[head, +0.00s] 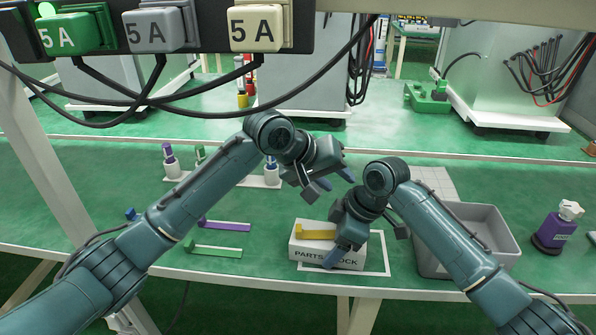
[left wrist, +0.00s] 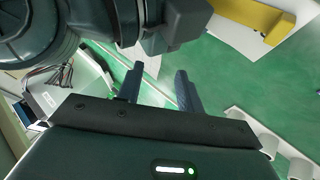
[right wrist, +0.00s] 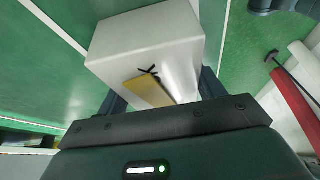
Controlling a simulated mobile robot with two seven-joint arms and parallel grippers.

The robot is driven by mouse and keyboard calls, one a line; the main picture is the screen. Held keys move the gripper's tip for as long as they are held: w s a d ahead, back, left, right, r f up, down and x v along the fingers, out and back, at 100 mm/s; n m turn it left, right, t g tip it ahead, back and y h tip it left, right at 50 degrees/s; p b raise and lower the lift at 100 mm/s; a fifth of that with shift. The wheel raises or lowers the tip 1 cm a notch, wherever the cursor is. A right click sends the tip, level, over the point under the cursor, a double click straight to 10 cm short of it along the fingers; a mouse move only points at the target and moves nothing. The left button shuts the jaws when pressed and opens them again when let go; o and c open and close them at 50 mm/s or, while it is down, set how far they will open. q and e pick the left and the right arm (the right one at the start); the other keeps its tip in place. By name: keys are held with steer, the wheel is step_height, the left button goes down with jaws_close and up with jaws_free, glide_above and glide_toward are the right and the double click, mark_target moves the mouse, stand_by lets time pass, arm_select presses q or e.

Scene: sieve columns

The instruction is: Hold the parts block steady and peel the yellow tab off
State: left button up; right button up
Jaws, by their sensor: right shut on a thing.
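The white parts block (head: 297,256) stands on the green bench, inside a white outline. The yellow tab (head: 317,231) lies along its top; the tab also shows in the left wrist view (left wrist: 262,20). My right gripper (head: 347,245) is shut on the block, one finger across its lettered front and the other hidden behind. In the right wrist view the block (right wrist: 150,45) sits between the fingers, with part of the tab (right wrist: 148,91) visible. My left gripper (head: 335,181) is open and empty, above and behind the block, apart from the tab.
A grey bin (head: 465,270) stands right of the block, with a purple bottle (head: 553,232) beyond it. A purple strip (head: 223,225) and a green strip (head: 215,250) lie to the left. A white rack with small bottles (head: 172,165) is at the back left. Cables hang overhead.

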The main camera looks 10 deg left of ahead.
arm_select(q)
steer(key=s+a+r+g+y, duration=0.1)
steer(key=s+g+y, duration=0.1)
steer(key=y, duration=0.1)
step_height(320, 180, up, 3)
steer(key=n+g+y, duration=0.1)
steer(key=g+y, duration=0.2)
steer(key=y, duration=0.1)
glide_above(298, 228)
step_height(298, 228, down, 11)
steer(key=shift+f, duration=0.1)
jaws_close()
stand_by(0.6)
